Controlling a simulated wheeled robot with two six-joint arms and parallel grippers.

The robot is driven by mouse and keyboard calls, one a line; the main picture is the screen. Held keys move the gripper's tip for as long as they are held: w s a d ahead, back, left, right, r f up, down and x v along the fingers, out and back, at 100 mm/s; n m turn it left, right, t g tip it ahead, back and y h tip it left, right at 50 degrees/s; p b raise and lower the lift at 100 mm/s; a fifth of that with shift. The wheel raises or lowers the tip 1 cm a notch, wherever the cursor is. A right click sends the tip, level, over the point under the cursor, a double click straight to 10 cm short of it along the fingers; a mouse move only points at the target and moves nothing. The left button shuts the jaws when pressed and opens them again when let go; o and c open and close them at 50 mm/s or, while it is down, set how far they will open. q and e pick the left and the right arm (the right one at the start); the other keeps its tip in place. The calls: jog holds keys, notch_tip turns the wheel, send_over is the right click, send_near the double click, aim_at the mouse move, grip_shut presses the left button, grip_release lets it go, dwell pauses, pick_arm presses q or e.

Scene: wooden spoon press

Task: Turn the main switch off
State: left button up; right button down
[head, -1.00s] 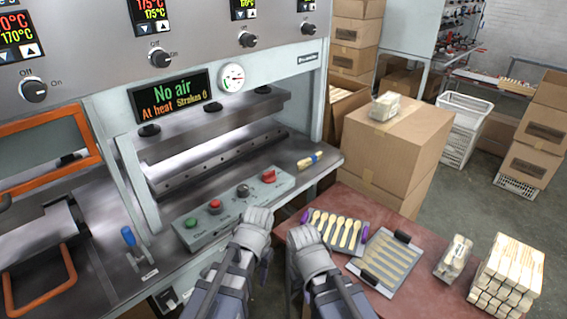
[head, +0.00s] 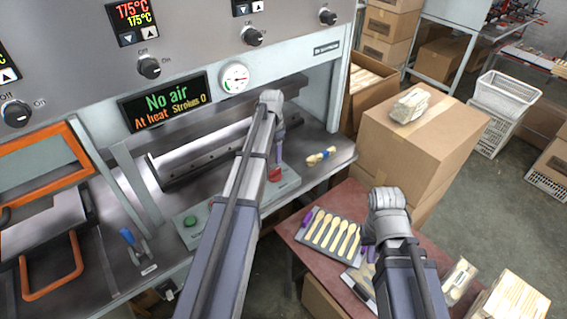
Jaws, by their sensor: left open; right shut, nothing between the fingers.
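I cannot tell for sure which control is the main switch. Several black rotary knobs labelled Off and On sit on the upper panel: one at far left (head: 16,114), one in the middle (head: 150,68), others to the right (head: 253,37). A grey control box (head: 180,230) on the press bench has a green button (head: 190,221) and a red control (head: 284,174) at its right end; my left arm hides its middle. My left gripper (head: 280,152) is open, reaching over the box near its right end, fingertips hard to see. My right gripper (head: 371,250) is shut and empty over the red table.
The display (head: 165,100) reads "No air" and "At heat". A wooden brush or spoon bundle (head: 320,156) lies on the bench. A spoon tray (head: 333,236) lies on the red table (head: 292,222). A cardboard box (head: 425,140) stands behind. A blue-handled lever (head: 128,237) is at left.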

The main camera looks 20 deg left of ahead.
aim_at(274, 170)
pick_arm(q)
jog(key=shift+s+f, duration=0.15)
jog(key=shift+f, duration=0.1)
notch_tip(274, 170, down, 7)
jog(key=b, duration=0.7)
jog(key=shift+f+b, duration=0.15)
jog(key=shift+b, duration=0.25)
grip_shut()
